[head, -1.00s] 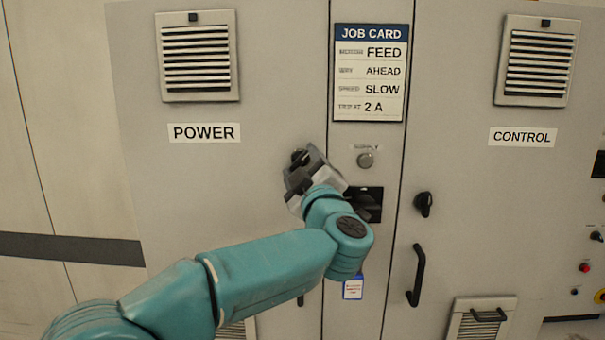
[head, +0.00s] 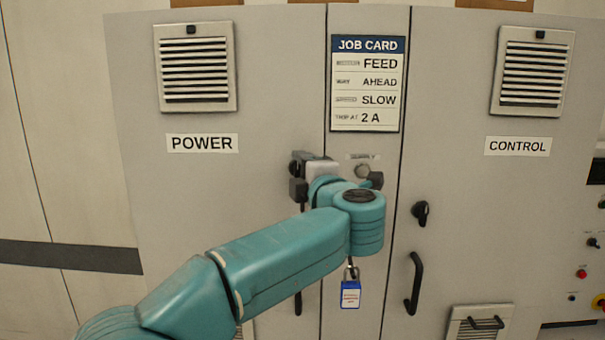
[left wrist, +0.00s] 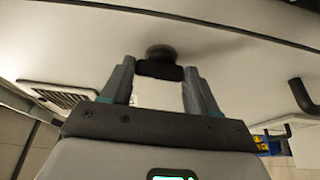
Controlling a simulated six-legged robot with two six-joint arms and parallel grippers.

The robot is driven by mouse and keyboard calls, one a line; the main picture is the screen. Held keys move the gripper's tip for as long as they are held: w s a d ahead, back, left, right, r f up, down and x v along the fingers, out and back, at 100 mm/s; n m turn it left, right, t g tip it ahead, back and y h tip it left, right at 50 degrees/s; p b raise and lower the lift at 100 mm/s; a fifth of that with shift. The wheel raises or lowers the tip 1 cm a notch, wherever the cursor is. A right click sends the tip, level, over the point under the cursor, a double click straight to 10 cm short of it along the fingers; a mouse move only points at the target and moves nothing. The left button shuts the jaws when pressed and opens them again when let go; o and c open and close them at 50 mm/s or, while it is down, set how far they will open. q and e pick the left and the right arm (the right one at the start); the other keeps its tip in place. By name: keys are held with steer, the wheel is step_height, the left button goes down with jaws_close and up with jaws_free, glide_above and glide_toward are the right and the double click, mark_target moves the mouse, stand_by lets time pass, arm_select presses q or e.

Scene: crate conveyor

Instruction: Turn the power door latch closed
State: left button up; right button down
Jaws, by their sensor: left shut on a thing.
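The grey power door (head: 190,240) stands flat in front of me under its POWER label (head: 202,143). Its dark latch (head: 295,168) is near the door's right edge, mostly hidden by my left gripper (head: 304,178). In the left wrist view the black latch (left wrist: 160,54) shows at the tips of my left gripper (left wrist: 159,75), with its grip between the two fingers. The left gripper is shut on it. The latch's exact angle is hard to tell. My right gripper is not in view.
A job card (head: 367,83) hangs on the middle panel. A blue-tagged padlock (head: 350,293) hangs below my wrist. The control door has a dark latch (head: 421,213) and a black handle (head: 414,283). A vent (head: 195,68) is above the power label.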

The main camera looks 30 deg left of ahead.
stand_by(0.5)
arm_select(q)
steer(key=o, duration=1.1)
steer(key=shift+s+a, duration=0.1)
steer(key=shift+c, duration=0.2)
steer(key=b+v, duration=0.4)
steer(key=v, duration=1.2)
steer(key=shift+s+r, duration=0.1)
steer(key=shift+r, duration=0.1)
